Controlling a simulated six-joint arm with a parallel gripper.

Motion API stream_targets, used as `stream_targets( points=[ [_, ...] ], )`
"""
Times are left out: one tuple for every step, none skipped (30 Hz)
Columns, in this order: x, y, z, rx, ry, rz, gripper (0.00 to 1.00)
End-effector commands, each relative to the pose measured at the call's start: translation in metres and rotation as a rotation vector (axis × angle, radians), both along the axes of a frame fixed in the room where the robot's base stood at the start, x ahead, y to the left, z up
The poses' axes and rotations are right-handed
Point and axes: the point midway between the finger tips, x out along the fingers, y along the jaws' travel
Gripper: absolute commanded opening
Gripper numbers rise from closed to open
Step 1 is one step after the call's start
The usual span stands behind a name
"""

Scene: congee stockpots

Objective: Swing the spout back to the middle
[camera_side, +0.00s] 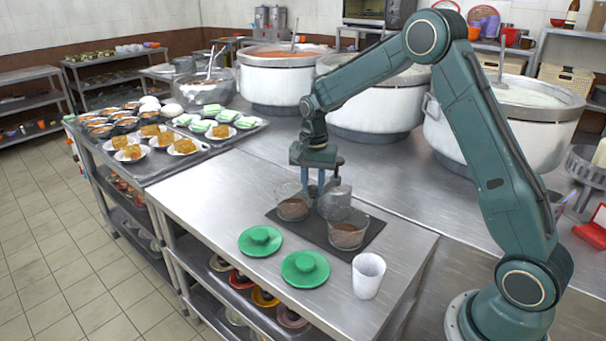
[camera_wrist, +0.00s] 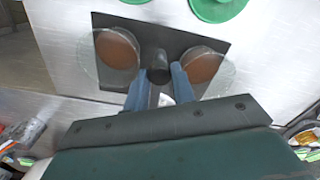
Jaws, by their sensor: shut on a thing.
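A grey metal vessel (camera_side: 335,203) stands on a dark mat (camera_side: 320,241) between two clear glasses with brown contents, one behind left (camera_side: 292,208) and one in front right (camera_side: 347,235). My gripper (camera_side: 318,190) points down at the vessel's left side, shut on a part of it that looks like the spout. The fingers hide much of that part. In the wrist view, a dark round piece (camera_wrist: 157,67) shows at the fingertips (camera_wrist: 160,85), between the left glass (camera_wrist: 117,50) and the right glass (camera_wrist: 202,65). Which way the spout points is unclear.
Two green saucer-like pieces, one left (camera_side: 260,241) and one right (camera_side: 305,268), and a white cup (camera_side: 368,275) stand near the front edge of the steel table. Large stockpots (camera_side: 375,100) stand behind. Filled dishes (camera_side: 140,137) crowd the left counter. The table's left part is clear.

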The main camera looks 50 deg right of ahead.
Motion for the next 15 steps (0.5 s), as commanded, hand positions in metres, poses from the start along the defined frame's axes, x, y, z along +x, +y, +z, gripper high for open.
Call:
stream_targets(
  points=[
    [0.0026, 0.0003, -0.0002, 0.000, -0.001, 0.001, 0.19],
    [0.0039, 0.0004, 0.0000, 0.000, -0.001, 0.001, 0.19],
    [0.0052, 0.0006, 0.0000, 0.000, -0.001, 0.001, 0.19],
    [0.0060, 0.0006, 0.0000, 0.000, -0.001, 0.001, 0.19],
    [0.0066, 0.0007, 0.0000, 0.000, -0.001, 0.001, 0.19],
    [0.0074, 0.0008, 0.0000, 0.000, -0.001, 0.000, 0.19],
    [0.0077, 0.0007, 0.0000, 0.000, -0.001, 0.000, 0.19],
    [0.0080, 0.0008, 0.0000, 0.000, -0.001, 0.000, 0.19],
    [0.0081, 0.0008, 0.0000, 0.000, -0.001, 0.000, 0.19],
    [0.0081, 0.0008, 0.0000, 0.000, -0.001, 0.000, 0.19],
    [0.0081, 0.0008, 0.0000, 0.000, -0.001, 0.000, 0.19],
    [0.0081, 0.0008, 0.0000, 0.000, -0.001, 0.000, 0.19],
    [0.0081, 0.0008, 0.0000, 0.000, -0.001, 0.000, 0.19],
    [0.0081, 0.0008, 0.0000, 0.000, -0.001, 0.000, 0.19],
    [0.0080, 0.0008, 0.0000, 0.000, -0.001, 0.000, 0.19]
  ],
)
